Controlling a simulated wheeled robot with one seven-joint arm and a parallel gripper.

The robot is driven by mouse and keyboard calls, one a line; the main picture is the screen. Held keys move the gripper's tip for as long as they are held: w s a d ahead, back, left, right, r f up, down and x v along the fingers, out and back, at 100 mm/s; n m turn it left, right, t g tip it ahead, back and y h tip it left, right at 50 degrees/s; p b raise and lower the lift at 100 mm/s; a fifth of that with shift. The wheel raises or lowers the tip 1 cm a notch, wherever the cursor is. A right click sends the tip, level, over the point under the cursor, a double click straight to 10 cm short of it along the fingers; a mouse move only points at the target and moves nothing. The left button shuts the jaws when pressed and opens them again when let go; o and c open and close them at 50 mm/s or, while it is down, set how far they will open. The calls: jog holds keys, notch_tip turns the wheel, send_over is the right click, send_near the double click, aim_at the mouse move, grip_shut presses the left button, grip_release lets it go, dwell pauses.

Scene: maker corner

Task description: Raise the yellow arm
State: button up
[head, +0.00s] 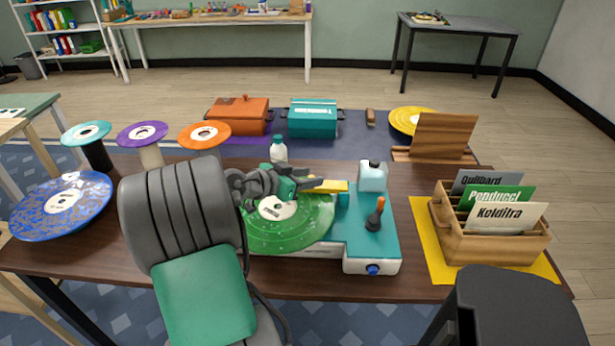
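The turntable (365,245) stands on the dark table, with a white body and a teal top. A green speckled record (290,232) with a white label lies on it. The yellow arm (333,186) is a short bar above the record's far right side, and its right end meets a teal post. My gripper (312,184) reaches in from the left, with its grey fingers at the left end of the yellow arm. The fingertips overlap the bar in this view. Whether they are closed on it is too small to tell.
A white bottle with a green cap (279,149) stands behind my gripper. A wooden card box (490,231) is at right, and record stands are at left.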

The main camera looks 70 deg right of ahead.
grip_shut()
dwell(1.4)
